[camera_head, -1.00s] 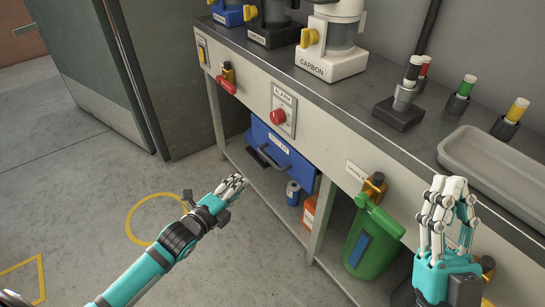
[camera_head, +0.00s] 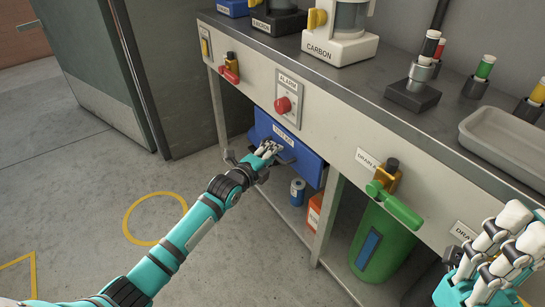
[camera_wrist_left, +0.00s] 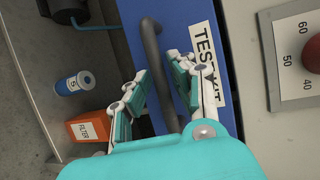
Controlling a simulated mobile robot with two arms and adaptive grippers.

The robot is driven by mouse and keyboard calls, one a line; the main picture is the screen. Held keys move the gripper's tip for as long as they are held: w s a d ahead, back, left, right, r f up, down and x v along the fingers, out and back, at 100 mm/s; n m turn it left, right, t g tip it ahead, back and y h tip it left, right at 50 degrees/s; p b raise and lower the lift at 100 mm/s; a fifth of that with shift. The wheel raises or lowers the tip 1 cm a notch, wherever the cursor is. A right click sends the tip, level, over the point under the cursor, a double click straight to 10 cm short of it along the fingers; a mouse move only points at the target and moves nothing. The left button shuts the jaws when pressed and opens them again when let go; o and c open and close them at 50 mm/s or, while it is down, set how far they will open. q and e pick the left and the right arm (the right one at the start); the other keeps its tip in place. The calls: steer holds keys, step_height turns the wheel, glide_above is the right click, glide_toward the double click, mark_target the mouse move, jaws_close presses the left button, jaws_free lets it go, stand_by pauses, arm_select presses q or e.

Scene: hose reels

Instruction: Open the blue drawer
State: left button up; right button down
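The blue drawer (camera_head: 309,168) with a white "TEST KIT" label sits under the counter, left of its middle. Its dark bar handle (camera_wrist_left: 152,58) shows in the left wrist view. My left gripper (camera_head: 266,152) is at the drawer front, and its fingers hide part of the handle in the head view. In the left wrist view, the left gripper (camera_wrist_left: 160,92) has its fingers apart on either side of the handle. Contact with the bar cannot be told. My right gripper (camera_head: 505,245) is at the lower right, away from the drawer, with no object visible in it.
A red alarm button (camera_head: 284,105) is above the drawer. A blue can (camera_head: 297,192) and an orange box (camera_head: 315,211) stand on the shelf below. A green bin (camera_head: 384,240) stands to the right. The floor left of the counter is clear.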

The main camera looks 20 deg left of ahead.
arm_select(q)
steer(key=shift+w, duration=0.15)
steer(key=shift+c, duration=0.3)
jaws_close()
